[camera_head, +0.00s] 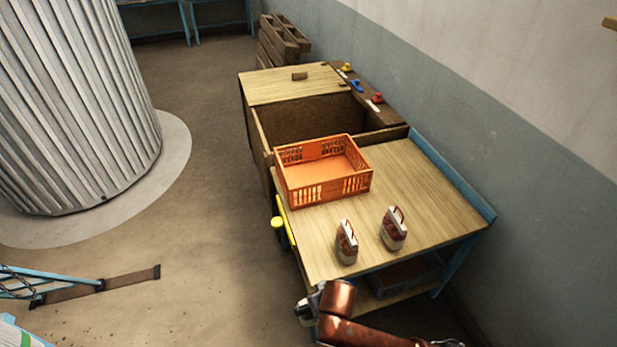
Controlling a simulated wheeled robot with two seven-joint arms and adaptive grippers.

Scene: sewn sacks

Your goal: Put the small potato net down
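Two small upright packs stand apart on the wooden table (431,184), one on the left (346,242) and one on the right (393,228). Each has a pale body, reddish-brown patches and a loop-like top. I cannot tell from this view which, if either, is the small potato net. My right arm comes in from the bottom right. Its gripper (305,312) is low, beside the table's near edge, with its fingers partly hidden and too small to read. I see no net hanging from it. My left gripper is not in view.
An orange crate (325,192), seemingly empty, stands at the table's far left. A wooden bin (262,130) with a partial lid adjoins behind it. A blue raised edge (455,180) runs along the wall side. The table's right and front have bare room.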

